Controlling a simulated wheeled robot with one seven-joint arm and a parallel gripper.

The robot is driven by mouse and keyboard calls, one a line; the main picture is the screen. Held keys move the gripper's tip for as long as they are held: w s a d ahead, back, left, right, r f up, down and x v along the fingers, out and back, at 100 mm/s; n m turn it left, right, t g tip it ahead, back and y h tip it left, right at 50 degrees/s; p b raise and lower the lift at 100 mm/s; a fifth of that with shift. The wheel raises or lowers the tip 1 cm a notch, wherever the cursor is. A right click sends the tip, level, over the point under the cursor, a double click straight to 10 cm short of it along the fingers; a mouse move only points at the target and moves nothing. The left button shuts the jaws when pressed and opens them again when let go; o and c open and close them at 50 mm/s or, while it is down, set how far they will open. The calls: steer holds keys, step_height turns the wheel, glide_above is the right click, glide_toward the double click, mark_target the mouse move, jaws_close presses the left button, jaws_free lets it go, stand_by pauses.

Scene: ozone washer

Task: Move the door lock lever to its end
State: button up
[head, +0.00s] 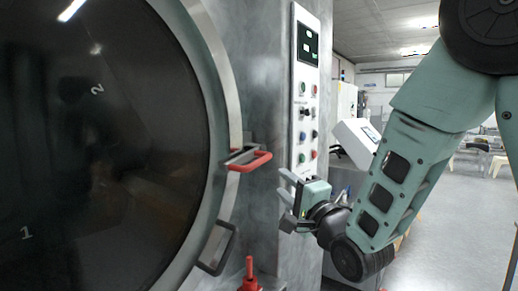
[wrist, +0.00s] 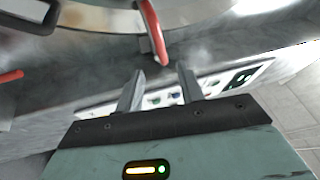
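A lever with a red U-shaped grip (head: 252,162) sticks out from the right rim of the large round door (head: 110,150). I take it as the door lock lever. It shows in the wrist view as a red bar (wrist: 152,30) at top centre, its lower end lined up with the gap between my fingers. My gripper (head: 283,199) is open and empty. It is below and right of the red grip in the head view, with a visible gap between them. In the wrist view both fingertips (wrist: 160,69) show, with nothing held.
A dark handle (head: 218,248) sits lower on the door rim. A red upright lever (head: 249,275) stands at the bottom. The control panel (head: 306,100) with several buttons is on the grey column behind my gripper. Open floor (head: 450,240) lies at right.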

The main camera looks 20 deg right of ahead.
mark_target(261, 164)
steer(key=p, duration=0.3)
steer(key=shift+w+a+r, duration=0.1)
steer(key=shift+w+r, duration=0.25)
steer(key=shift+w, duration=0.05)
steer(key=p, duration=0.3)
steer(key=shift+w+p, duration=0.2)
steer(key=shift+p, duration=0.2)
steer(key=p+x, duration=0.5)
steer(key=x, duration=0.4)
steer(key=shift+w+a+r, duration=0.1)
steer(key=shift+w+a, duration=0.05)
steer(key=shift+w, duration=0.2)
steer(key=shift+p+x, duration=0.35)
steer(key=shift+x, duration=0.5)
jaws_close()
